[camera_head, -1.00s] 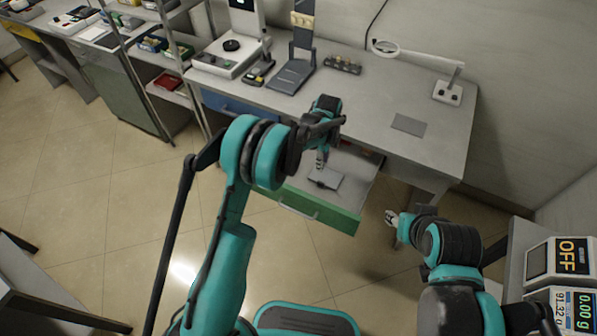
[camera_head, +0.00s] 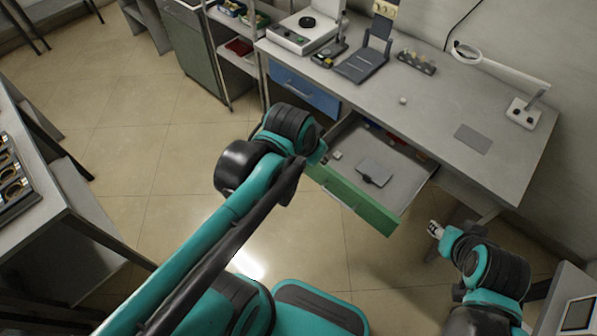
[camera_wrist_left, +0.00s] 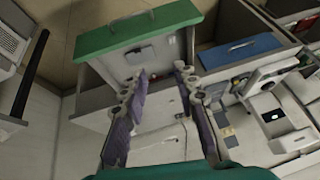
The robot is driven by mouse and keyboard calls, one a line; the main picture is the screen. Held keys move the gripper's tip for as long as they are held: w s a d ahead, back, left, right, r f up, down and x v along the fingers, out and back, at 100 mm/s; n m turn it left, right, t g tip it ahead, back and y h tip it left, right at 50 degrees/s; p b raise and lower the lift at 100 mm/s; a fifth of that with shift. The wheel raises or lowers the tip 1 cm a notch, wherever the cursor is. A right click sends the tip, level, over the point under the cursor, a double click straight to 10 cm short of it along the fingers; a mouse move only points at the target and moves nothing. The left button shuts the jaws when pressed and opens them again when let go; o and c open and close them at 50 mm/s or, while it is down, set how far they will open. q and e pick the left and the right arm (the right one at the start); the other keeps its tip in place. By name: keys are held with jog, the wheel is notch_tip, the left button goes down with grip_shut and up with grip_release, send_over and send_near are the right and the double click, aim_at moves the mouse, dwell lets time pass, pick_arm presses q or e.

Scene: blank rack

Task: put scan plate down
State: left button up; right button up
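The scan plate (camera_head: 371,170), which looks like a flat grey plate with a small dark grip, lies in the open green-fronted drawer (camera_head: 410,178). It also shows in the left wrist view (camera_wrist_left: 137,55). My left gripper (camera_wrist_left: 162,72) is open in the wrist view, with nothing between its fingers, and apart from the plate. In the head view the left arm hides most of that gripper, left of the drawer. My right gripper (camera_head: 435,229) hangs right of the drawer, below the desk; its finger gap is too small to judge.
The desk (camera_head: 425,110) bears a flat grey pad (camera_head: 473,138), a magnifier lamp (camera_head: 523,112) and a dark stand (camera_head: 364,62). A closed blue drawer (camera_head: 304,92) is left of the open one. A side table with ring-shaped parts stands at far left.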

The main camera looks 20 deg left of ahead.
pick_arm(q)
jog(key=s+a+f+n+t, duration=0.1)
jog(key=s+f+n, duration=0.1)
jog(key=s+n, duration=0.2)
jog(key=shift+s+a, duration=0.3)
jog(key=shift+s, duration=0.55)
dwell(0.6)
